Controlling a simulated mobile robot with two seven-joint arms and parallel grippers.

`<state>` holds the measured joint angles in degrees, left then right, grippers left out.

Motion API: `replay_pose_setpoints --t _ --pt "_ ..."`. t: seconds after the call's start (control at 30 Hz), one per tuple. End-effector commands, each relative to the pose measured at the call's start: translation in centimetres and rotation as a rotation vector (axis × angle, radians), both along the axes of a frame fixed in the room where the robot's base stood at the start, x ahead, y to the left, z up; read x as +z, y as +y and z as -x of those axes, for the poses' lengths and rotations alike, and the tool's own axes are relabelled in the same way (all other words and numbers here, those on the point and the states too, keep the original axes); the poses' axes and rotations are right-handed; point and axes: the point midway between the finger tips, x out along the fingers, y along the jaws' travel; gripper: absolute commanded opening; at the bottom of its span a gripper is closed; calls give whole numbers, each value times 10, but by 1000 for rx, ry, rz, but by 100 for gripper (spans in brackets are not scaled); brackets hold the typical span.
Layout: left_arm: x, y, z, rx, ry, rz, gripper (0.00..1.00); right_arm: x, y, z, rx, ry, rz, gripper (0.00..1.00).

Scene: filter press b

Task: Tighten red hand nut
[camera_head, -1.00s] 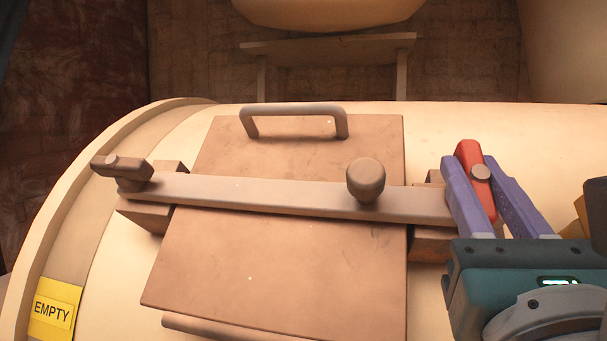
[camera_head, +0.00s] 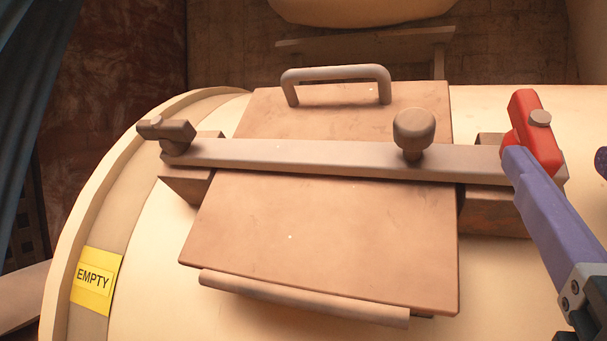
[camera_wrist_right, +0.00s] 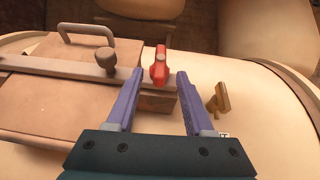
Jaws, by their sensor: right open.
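The red hand nut (camera_head: 531,133) sits on the right end of the long clamp bar (camera_head: 330,158), which lies across a brown hatch lid (camera_head: 330,235). It also shows in the right wrist view (camera_wrist_right: 159,68), ahead of the fingers. My right gripper (camera_head: 559,158) is open with purple fingers spread wide. In the head view one finger tip overlaps the lower left of the nut, and the other is cut off at the right edge. In the wrist view the nut appears between the finger tips (camera_wrist_right: 160,75), with gaps on both sides. My left gripper is not in view.
A dark hand nut (camera_head: 167,133) sits at the bar's left end. A round knob (camera_head: 414,130) stands on the bar, and a handle (camera_head: 337,74) rises behind it. A yellow EMPTY label (camera_head: 96,281) is at left. A tan fitting (camera_wrist_right: 219,98) stands right of my gripper.

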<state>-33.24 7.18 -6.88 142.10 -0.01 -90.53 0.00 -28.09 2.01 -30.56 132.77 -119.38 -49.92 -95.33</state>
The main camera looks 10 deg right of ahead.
Motion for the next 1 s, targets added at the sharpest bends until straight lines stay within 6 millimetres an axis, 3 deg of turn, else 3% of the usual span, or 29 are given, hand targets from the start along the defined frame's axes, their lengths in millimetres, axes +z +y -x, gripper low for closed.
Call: replay_pose_setpoints --t 0.03,0.23,0.57,0.67,0.77,0.9,1.0 --pt "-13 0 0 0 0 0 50 -11 3 8 -1 3 -3 52" --pt "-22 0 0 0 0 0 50 -14 13 24 -2 0 -1 52" --pt "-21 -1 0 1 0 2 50 -12 13 26 -2 0 -4 52" --pt "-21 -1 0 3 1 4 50 -19 6 24 3 0 -77 52" --pt "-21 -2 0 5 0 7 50 -44 -16 20 8 -3 -305 52" --pt "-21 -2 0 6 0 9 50 -109 -54 20 -37 -43 -850 52" --pt "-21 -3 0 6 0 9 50 -161 -69 28 -133 -105 -1276 52"
